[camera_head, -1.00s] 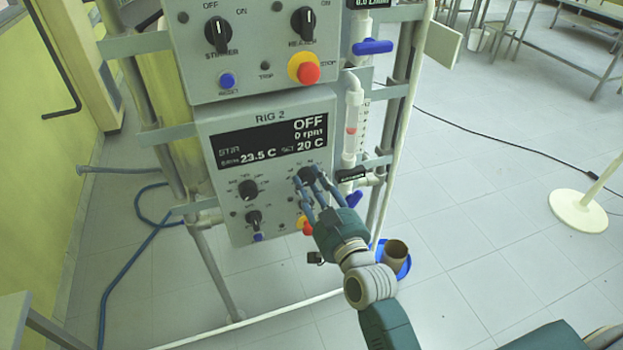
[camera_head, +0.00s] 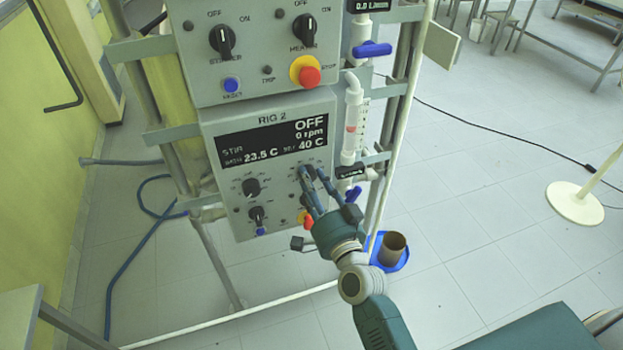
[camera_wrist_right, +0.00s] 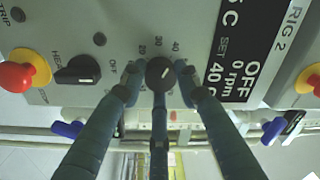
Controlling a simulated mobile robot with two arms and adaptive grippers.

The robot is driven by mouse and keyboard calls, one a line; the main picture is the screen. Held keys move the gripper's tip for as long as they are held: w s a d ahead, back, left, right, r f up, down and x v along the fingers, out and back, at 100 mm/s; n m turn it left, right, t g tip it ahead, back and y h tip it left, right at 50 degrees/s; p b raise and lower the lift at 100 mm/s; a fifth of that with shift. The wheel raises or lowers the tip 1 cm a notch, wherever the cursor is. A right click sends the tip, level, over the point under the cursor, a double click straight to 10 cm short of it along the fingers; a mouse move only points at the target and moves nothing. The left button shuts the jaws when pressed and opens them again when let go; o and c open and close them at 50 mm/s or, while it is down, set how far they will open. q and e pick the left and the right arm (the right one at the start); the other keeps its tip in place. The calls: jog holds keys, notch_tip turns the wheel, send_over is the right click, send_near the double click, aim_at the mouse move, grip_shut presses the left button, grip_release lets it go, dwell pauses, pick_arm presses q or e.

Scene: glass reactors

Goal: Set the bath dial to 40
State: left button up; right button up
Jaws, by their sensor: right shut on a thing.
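The bath dial is a round black knob on the lower control panel (camera_head: 225,205), marked RIG 2. It shows between my fingers in the right wrist view as the dial (camera_wrist_right: 160,72), with the numbers 20, 30 and 40 around it. The display (camera_head: 270,142) reads OFF, 0 rpm, bath 23.5 C and set 40 C. My right gripper (camera_head: 308,175) is shut on the dial, its fingers around the knob; in the head view they partly hide it. My left gripper is not in view.
Another black knob (camera_head: 251,187) sits left of the dial, and a heater switch (camera_wrist_right: 78,71) and a red stop button (camera_wrist_right: 15,76) sit near it. A glass tube with blue valves (camera_head: 372,49) stands just right of the panel. A blue tray with a brown cup (camera_head: 392,248) lies on the floor.

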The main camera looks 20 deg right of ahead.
jog(key=shift+w+d+r+m, duration=0.1)
jog(key=shift+r+m, duration=0.25)
jog(key=shift+m, duration=0.35)
jog(key=o, duration=1)
jog(key=shift+o, duration=0.8)
jog(key=shift+f, duration=0.2)
jog(key=s, duration=1.2)
jog(key=shift+d+f, duration=0.3)
jog(key=shift+d, duration=0.05)
